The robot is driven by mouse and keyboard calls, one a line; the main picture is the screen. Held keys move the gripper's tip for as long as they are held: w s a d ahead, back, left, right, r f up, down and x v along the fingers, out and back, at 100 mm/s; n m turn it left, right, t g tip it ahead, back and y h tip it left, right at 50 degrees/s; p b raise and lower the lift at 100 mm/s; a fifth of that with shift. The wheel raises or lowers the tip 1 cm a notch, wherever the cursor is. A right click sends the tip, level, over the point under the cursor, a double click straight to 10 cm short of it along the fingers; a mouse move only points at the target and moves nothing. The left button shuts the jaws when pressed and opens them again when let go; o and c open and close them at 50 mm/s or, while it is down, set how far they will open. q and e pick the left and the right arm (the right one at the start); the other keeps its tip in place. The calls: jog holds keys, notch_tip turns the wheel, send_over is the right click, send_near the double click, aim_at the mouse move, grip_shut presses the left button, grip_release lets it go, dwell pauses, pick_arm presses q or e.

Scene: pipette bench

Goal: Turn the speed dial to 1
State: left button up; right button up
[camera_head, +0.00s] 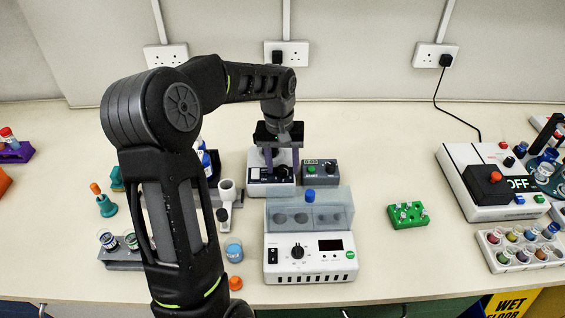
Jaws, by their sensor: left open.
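My left gripper (281,158) points down over a small white device (256,188) at the back middle of the bench. Another black dial (297,252) is on the white front device (312,268), beside a dark display. I cannot tell from labels which is the speed dial. My right gripper is not in view.
A grey box (320,172) with a small display stands right of the back device. A clear lid (335,198) covers the front device's wells. A green rack (408,215) stands to the right, with free bench around it. A blue-filled beaker (233,250) is left of the front device.

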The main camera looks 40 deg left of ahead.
pick_arm(q)
jog(key=shift+c, duration=0.2)
grip_shut()
jog(key=shift+m, duration=0.4)
jog(key=m, duration=0.4)
jog(key=shift+w, duration=0.1)
jog(key=m, duration=0.5)
jog(key=shift+m+g+b, duration=0.3)
jog(key=m, duration=0.9)
jog(key=shift+m, duration=0.3)
